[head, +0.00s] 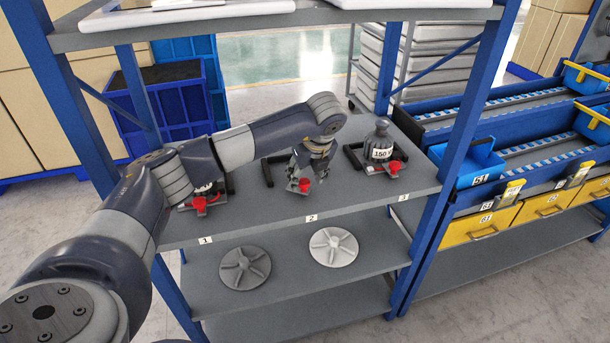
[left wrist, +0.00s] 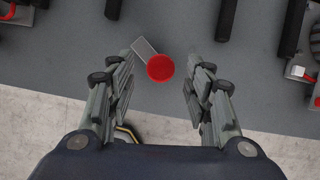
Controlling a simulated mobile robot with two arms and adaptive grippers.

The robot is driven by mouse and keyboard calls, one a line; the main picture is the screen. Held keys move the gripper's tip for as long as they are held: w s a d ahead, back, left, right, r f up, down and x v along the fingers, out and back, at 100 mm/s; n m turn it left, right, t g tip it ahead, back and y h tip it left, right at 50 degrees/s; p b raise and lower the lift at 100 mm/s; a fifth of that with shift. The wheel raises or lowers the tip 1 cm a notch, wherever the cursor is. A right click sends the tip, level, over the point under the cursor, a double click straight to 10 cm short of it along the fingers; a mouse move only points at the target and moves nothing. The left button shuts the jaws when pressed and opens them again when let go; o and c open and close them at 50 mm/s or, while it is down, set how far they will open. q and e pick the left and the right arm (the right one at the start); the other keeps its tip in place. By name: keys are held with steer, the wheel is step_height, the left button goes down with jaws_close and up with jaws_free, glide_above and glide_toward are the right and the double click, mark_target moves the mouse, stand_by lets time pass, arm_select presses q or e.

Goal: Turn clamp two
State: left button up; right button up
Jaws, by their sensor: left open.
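Clamp two stands mid-shelf behind the "2" label (head: 310,218). Its red knob (head: 304,185) shows just below my left gripper (head: 309,168) in the head view. In the left wrist view, the red knob (left wrist: 160,68) lies between the open fingers of my left gripper (left wrist: 160,76), with gaps on both sides. A flat metal piece (left wrist: 144,46) sticks out from the knob to the upper left. My gripper hides much of clamp two in the head view. I cannot tell the fingertips' height relative to the knob. My right gripper is not in view.
Clamp one's red knob (head: 200,206) is left, partly behind my arm. Clamp three's red knob (head: 394,168) is right, beside a grey weight (head: 380,143). Blue posts (head: 449,160) bound the shelf. Two round discs (head: 245,268) (head: 334,247) lie on the lower shelf.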

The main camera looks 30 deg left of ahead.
arm_select(q)
steer(key=shift+x, duration=0.95)
steer(key=shift+c, duration=0.2)
steer(key=c, duration=1)
